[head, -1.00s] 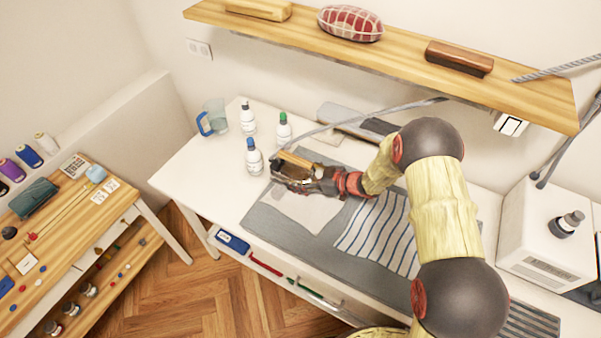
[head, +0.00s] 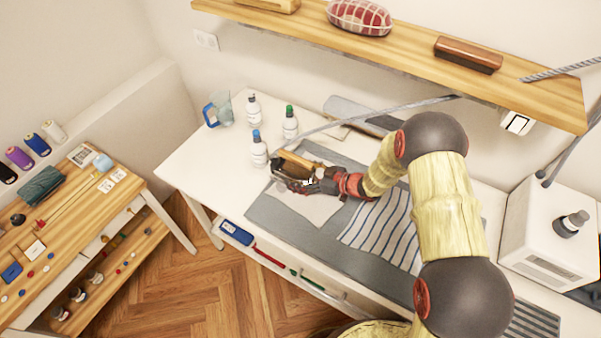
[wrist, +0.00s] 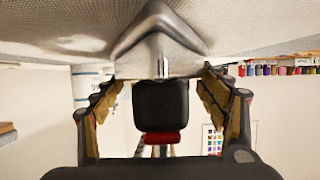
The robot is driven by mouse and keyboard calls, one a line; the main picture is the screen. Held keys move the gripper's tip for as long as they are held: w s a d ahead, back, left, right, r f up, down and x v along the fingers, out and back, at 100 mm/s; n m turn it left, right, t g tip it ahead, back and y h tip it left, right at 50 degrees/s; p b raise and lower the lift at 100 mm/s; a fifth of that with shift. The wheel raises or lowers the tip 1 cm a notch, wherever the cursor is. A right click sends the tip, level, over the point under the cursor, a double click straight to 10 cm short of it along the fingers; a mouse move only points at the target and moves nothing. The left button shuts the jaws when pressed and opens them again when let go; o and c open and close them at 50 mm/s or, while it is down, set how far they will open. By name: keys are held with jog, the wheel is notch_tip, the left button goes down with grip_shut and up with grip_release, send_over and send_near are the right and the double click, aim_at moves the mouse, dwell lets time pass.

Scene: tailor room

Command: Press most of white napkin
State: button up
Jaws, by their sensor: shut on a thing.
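The white napkin (head: 318,212) lies on the grey ironing mat (head: 275,222) on the white table, left of a striped cloth. My gripper (head: 290,178) is low over the napkin's far left part and hides some of it. The iron's grey metal body (wrist: 158,50) shows between my fingers (wrist: 163,110) in the wrist view, close to the grey textured surface. Whether its sole touches the napkin cannot be seen.
A striped cloth (head: 378,228) lies right of the napkin. Several bottles, including a blue-capped one (head: 258,150), and a clear jug (head: 219,108) stand at the left. A cord (head: 385,112) runs behind my arm. A wooden shelf (head: 405,42) hangs above.

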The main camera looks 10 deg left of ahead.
jog(key=shift+r, duration=0.25)
jog(key=shift+s+a+p, duration=0.15)
jog(key=shift+s+a, duration=0.4)
jog(key=shift+s, duration=0.95)
jog(key=shift+s+a+p, duration=0.15)
jog(key=shift+s+a, duration=0.45)
jog(key=shift+s, duration=0.9)
jog(key=shift+s+a+p, duration=0.15)
jog(key=shift+s+a, duration=0.4)
jog(key=shift+s, duration=0.95)
notch_tip(320, 180, up, 7)
jog(key=p, duration=0.5)
